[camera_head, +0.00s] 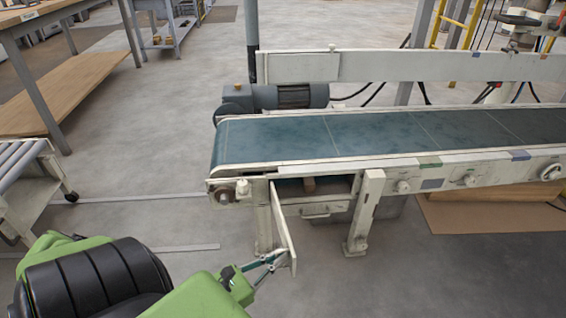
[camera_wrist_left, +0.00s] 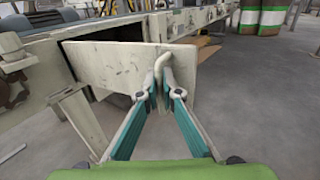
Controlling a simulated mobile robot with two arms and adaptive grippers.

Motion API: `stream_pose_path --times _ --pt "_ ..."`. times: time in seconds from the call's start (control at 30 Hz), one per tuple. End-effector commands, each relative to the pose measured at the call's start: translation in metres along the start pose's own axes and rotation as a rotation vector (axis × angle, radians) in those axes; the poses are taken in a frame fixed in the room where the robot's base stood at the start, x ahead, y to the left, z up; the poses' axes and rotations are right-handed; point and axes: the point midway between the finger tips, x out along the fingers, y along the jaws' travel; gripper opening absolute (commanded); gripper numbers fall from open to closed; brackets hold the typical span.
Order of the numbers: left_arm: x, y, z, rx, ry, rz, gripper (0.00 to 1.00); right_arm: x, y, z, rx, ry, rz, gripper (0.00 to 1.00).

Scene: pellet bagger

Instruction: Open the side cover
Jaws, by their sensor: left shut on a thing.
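The side cover (camera_head: 283,226) is a pale panel on the conveyor's near side. It stands swung outward, and an open compartment (camera_head: 318,188) shows behind it. In the left wrist view the cover (camera_wrist_left: 105,68) fills the upper middle, with a bent handle (camera_wrist_left: 160,62) on its face. My left gripper (camera_head: 277,258) is at the cover's outer end, and in the wrist view its fingers (camera_wrist_left: 162,92) are closed around the handle. My right gripper is not in view.
The floor between is mostly clear.

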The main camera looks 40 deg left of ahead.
Motion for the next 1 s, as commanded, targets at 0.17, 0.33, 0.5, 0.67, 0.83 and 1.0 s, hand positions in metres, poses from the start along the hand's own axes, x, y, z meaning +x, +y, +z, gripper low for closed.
stream_pose_path --times 0.17,0.33,0.5,0.67,0.83,1.0 --pt "-0.002 -0.001 -0.001 -0.002 0.002 -0.003 0.00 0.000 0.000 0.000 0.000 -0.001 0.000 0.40" --pt "-0.002 -0.001 -0.001 -0.003 0.002 -0.002 0.00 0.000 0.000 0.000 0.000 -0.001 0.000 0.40" --pt "-0.002 -0.001 -0.001 -0.003 0.001 -0.002 0.12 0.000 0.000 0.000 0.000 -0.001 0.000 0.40" --pt "-0.002 0.000 0.000 -0.002 0.001 -0.001 0.12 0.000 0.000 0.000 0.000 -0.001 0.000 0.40" --pt "-0.007 0.001 -0.001 -0.001 0.002 0.000 0.12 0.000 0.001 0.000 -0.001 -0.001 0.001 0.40" --pt "-0.034 0.001 -0.002 -0.001 0.006 -0.001 0.12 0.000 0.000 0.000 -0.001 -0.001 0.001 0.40"
